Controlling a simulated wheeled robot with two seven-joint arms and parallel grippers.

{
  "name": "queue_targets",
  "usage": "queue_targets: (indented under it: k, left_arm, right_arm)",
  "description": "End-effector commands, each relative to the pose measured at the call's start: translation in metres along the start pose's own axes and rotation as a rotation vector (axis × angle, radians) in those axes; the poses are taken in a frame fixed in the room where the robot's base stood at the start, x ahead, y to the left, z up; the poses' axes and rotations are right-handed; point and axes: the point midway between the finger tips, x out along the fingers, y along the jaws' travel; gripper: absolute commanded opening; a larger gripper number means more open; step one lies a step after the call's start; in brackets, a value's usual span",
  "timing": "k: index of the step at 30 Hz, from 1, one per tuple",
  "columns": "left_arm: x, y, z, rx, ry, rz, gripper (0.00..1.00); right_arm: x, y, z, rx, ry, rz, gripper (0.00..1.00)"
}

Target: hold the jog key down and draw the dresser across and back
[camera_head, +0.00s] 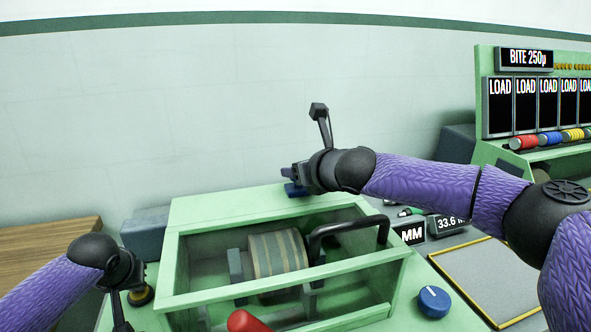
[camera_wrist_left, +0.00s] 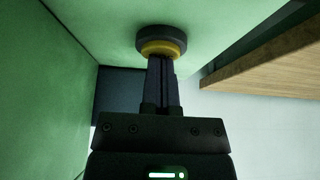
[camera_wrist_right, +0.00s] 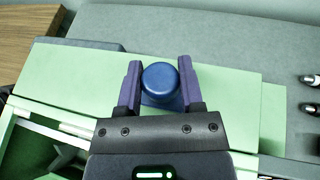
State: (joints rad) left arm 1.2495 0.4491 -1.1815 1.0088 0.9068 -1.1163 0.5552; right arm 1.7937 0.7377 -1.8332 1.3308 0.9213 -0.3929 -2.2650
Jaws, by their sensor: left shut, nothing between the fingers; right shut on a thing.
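The jog key (camera_wrist_left: 160,38), a round black button with a yellow collar, is on the green machine's left side; it also shows in the head view (camera_head: 141,295). My left gripper (camera_wrist_left: 161,62) is shut and empty, its fingertips at the key and seeming to touch it. How far the key is pressed I cannot tell. A blue round knob (camera_wrist_right: 161,84), apparently the dresser's, is at the machine's back top edge. My right gripper (camera_wrist_right: 160,82) is shut on it, one finger on each side. In the head view the right gripper (camera_head: 291,180) partly hides it.
A striped wheel (camera_head: 276,256) lies in the machine's open-framed housing, with a black handle (camera_head: 345,228) above. A red handle (camera_head: 243,322) and blue dial (camera_head: 434,301) are in front. A yellow-edged grey tray (camera_head: 490,275) and the display rack (camera_head: 520,140) stand right.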

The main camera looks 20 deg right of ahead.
Motion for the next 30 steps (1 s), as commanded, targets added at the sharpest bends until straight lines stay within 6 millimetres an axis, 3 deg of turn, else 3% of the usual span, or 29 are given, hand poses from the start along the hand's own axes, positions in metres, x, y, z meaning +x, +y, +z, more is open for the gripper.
queue_targets:
  k: [4,9,22,23,27,30]
  left_arm:
    - [0.001,-0.001,0.001,0.000,-0.002,-0.002,0.00]
    - [0.000,0.000,0.001,0.000,-0.002,-0.001,0.00]
    - [0.000,-0.001,0.001,0.000,-0.001,-0.001,0.00]
    - [0.000,-0.001,0.000,0.000,-0.001,-0.001,0.00]
    - [0.000,-0.001,0.001,0.000,-0.001,-0.001,0.00]
    - [0.000,-0.001,0.001,0.000,-0.001,-0.001,0.00]
  right_arm:
    - [-0.009,-0.036,-0.003,0.006,-0.001,-0.013,0.00]
    - [-0.015,-0.062,-0.006,0.011,0.000,-0.012,0.00]
    - [-0.018,-0.069,-0.006,0.001,-0.004,-0.006,0.00]
    - [-0.018,-0.069,-0.006,0.001,-0.004,-0.006,0.55]
    - [-0.018,-0.069,-0.007,0.001,-0.004,-0.006,0.84]
    - [-0.018,-0.069,-0.007,0.001,-0.003,-0.006,0.84]
